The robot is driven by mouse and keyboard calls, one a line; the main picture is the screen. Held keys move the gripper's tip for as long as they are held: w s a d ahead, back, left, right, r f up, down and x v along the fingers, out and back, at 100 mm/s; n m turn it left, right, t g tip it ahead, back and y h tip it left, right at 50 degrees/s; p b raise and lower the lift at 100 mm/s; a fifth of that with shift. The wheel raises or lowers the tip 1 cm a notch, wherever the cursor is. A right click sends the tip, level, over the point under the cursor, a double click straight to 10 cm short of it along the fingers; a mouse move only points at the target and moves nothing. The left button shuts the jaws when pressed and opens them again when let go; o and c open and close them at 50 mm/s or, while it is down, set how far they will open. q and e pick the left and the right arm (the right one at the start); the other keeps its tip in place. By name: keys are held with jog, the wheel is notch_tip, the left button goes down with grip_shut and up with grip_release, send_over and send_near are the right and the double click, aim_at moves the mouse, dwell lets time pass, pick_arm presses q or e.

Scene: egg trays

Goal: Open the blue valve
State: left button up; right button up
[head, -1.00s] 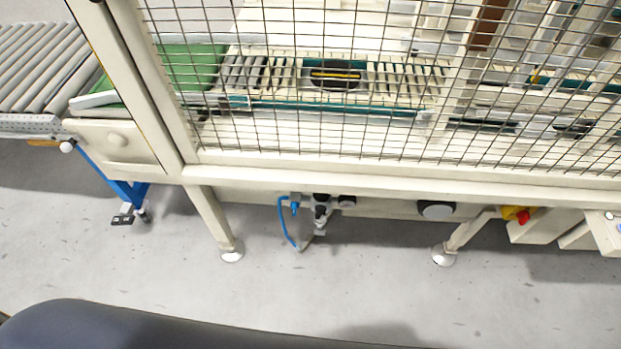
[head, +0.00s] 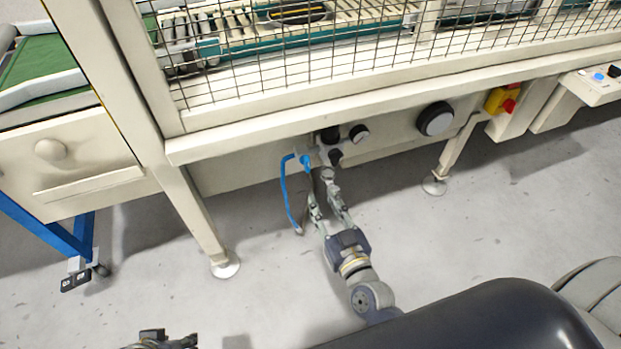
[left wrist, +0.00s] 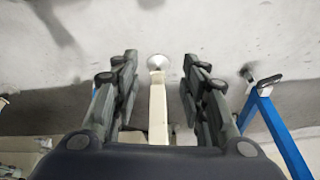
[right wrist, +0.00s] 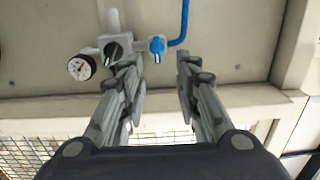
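The blue valve (head: 305,162) sits under the front beam of the caged machine, with a blue hose (head: 285,192) hanging from it. It also shows in the right wrist view (right wrist: 157,46), just beyond and between my fingertips. My right gripper (head: 321,184) is open and empty, reaching up toward the valve from below; I see no contact. My left gripper (left wrist: 158,65) is open and empty in the left wrist view, and only a dark part of it shows at the bottom edge of the head view.
Beside the valve are a black knob (right wrist: 115,48) and a pressure gauge (right wrist: 81,67). A large black round knob (head: 435,119) and a yellow-red switch (head: 501,100) are farther right. A machine leg (head: 200,225) stands left of the valve. The floor in front is clear.

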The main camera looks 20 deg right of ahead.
aim_at(308, 162)
jog(key=shift+t, duration=0.3)
jog(key=w, duration=0.3)
jog(key=w+r+b, duration=0.1)
jog(key=w, duration=0.7)
jog(key=shift+r+b, duration=0.4)
grip_shut()
